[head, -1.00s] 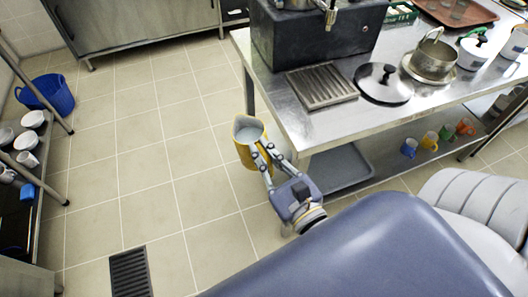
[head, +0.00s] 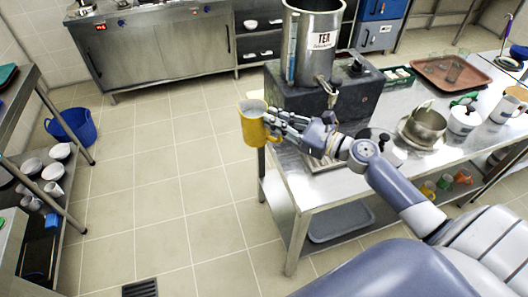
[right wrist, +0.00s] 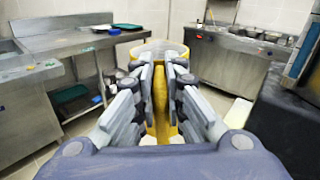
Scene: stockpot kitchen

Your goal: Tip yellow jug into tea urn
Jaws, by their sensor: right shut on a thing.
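The yellow jug (head: 252,124) is held upright in the head view, out past the left edge of the steel table. My right gripper (head: 270,122) is shut on it from the right. In the right wrist view the jug (right wrist: 160,48) stands ahead, with the fingers (right wrist: 160,95) closed on its yellow handle. The tea urn (head: 313,45), a steel cylinder labelled TEA, stands on a dark block behind and to the right of the jug. The urn's top is partly cut off by the picture edge. My left gripper is not in view.
The steel table (head: 325,190) carries a pan (head: 426,125), a white pot (head: 463,118) and a brown tray (head: 452,74). A dark lid is partly hidden behind my right arm. A blue bucket (head: 70,127) stands on the floor at left. The floor left of the table is clear.

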